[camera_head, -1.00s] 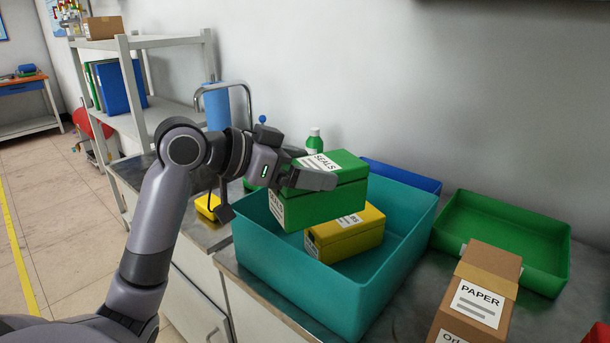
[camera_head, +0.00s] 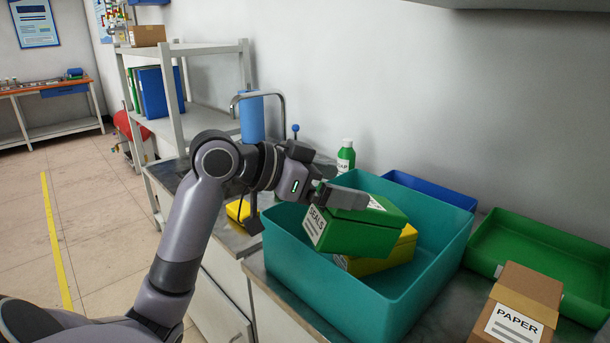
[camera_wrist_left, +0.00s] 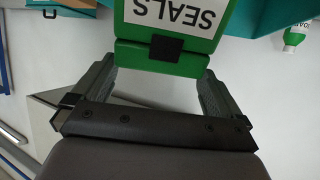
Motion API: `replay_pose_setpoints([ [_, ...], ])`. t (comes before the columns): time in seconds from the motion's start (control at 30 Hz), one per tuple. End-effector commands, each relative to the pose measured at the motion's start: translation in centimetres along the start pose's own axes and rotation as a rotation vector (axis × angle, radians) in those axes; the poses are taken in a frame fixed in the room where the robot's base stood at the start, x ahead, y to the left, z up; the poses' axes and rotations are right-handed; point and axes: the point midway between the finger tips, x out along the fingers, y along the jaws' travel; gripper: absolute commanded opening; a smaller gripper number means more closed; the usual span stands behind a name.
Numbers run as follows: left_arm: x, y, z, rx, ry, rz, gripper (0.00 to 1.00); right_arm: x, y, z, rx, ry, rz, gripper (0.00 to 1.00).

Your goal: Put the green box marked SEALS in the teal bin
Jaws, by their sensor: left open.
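The green SEALS box (camera_head: 362,238) is inside the teal bin (camera_head: 330,298). It sits tilted, resting on a yellow box (camera_head: 385,263) in the bin. My left gripper (camera_head: 346,193) is open at the top of the green box. In the left wrist view, its two fingers lie on either side of the green box (camera_wrist_left: 165,60), with a gap at the lower part of each side. The yellow box is partly hidden beneath the green one. My right gripper is not in view.
A green tray (camera_head: 540,255) and a brown PAPER box (camera_head: 520,308) stand right of the bin. A blue bin (camera_head: 432,188) and a green bottle (camera_head: 346,157) are behind it. A tap (camera_head: 280,110) and shelf rack (camera_head: 190,125) are at the left.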

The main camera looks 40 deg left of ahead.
Motion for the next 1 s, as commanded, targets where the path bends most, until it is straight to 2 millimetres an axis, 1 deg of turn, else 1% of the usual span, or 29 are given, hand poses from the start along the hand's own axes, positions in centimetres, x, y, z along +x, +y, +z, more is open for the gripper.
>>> replay_pose_setpoints([
  [0.3,-6.1,-0.1,0.2,0.003,-0.003,-0.006,1.00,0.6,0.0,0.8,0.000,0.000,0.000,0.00],
  [0.5,-9.2,0.0,0.1,0.003,-0.002,-0.004,1.00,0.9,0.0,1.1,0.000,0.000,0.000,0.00],
  [0.7,-10.9,0.0,0.1,0.002,-0.002,-0.003,1.00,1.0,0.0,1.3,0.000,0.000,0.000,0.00],
  [1.0,-11.2,0.0,0.1,0.001,-0.002,-0.002,1.00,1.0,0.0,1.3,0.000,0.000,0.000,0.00],
])
